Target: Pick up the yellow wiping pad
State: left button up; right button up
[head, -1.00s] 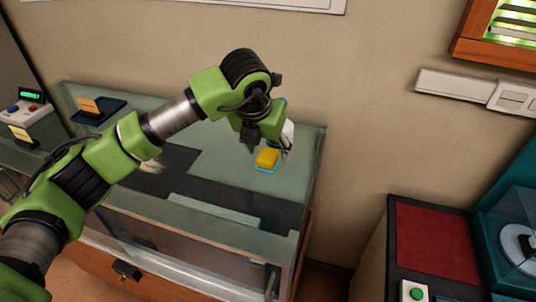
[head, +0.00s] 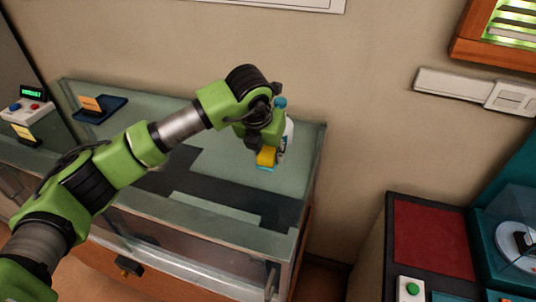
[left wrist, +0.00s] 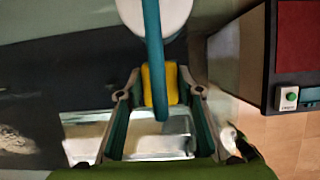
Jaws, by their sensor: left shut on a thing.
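The yellow wiping pad (head: 266,157) is at the right end of the glass-topped case (head: 235,180), with a light blue edge showing under it. My left gripper (head: 263,148) is over it and shut on it. In the left wrist view the yellow pad (left wrist: 158,86) sits between the two fingers of the left gripper (left wrist: 158,76). A blue rod-like part crosses in front of its middle. Whether the pad is clear of the glass cannot be told. My right gripper is not in view.
A white bottle with a blue top (head: 287,133) stands right beside the gripper. A red-topped cabinet (head: 432,240) stands at the right, beyond a gap. A pale smear (left wrist: 15,140) marks the glass.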

pick_arm(q)
jog(key=shift+r, duration=0.5)
jog(key=s+d+r+b, duration=0.1)
jog(key=s+r+b, duration=0.6)
jog(key=s+r, duration=0.5)
jog(key=shift+s+d+b, duration=0.35)
jog(key=shift+s+b, duration=0.05)
jog(key=shift+s, duration=0.6)
jog(key=shift+o, duration=0.2)
